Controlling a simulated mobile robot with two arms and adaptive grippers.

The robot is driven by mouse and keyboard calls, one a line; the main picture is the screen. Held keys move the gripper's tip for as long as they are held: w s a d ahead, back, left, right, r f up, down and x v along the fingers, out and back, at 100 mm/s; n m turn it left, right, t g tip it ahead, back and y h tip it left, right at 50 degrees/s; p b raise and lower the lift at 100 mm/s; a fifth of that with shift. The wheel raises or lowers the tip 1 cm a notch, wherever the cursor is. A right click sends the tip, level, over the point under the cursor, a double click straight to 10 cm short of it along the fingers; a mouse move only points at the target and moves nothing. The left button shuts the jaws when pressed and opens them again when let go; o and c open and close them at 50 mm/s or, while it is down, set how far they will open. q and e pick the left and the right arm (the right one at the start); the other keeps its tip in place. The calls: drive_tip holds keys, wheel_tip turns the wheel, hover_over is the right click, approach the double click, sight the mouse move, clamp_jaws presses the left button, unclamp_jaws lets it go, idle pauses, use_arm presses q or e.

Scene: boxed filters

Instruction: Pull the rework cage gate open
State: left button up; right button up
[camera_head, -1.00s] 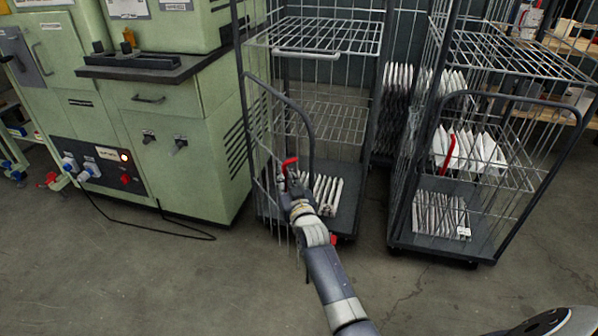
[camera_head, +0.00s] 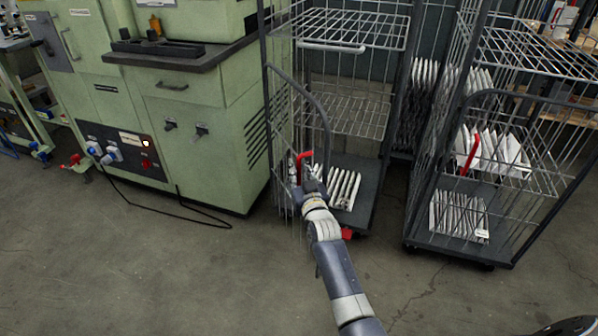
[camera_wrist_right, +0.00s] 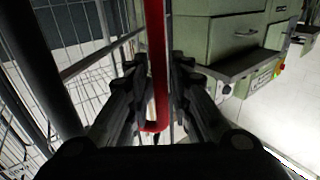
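The rework cage is the left wire cage trolley (camera_head: 374,200). Its gate (camera_head: 328,125), a dark curved tube frame with wire mesh, hangs from the left post and stands swung outward, at an angle to the cage front. The gate carries a red handle (camera_head: 299,160). My right gripper (camera_head: 308,180) is at this handle. In the right wrist view the red handle (camera_wrist_right: 155,60) runs between the two fingers of my right gripper (camera_wrist_right: 159,78), which close in on it from both sides. My left gripper is not in view.
A green machine (camera_head: 215,160) stands left of the cage, with a black cable (camera_head: 165,210) on the floor. A second cage (camera_head: 425,215) with a red handle (camera_head: 470,152) stands to the right. White pleated filters (camera_head: 343,188) lie in the left cage. The front floor is clear.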

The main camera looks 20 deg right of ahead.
drive_tip(key=shift+s, duration=0.1)
drive_tip(key=s+a, duration=0.1)
drive_tip(key=s, duration=1)
drive_tip(key=shift+s+a, duration=0.35)
drive_tip(key=shift+a, duration=0.05)
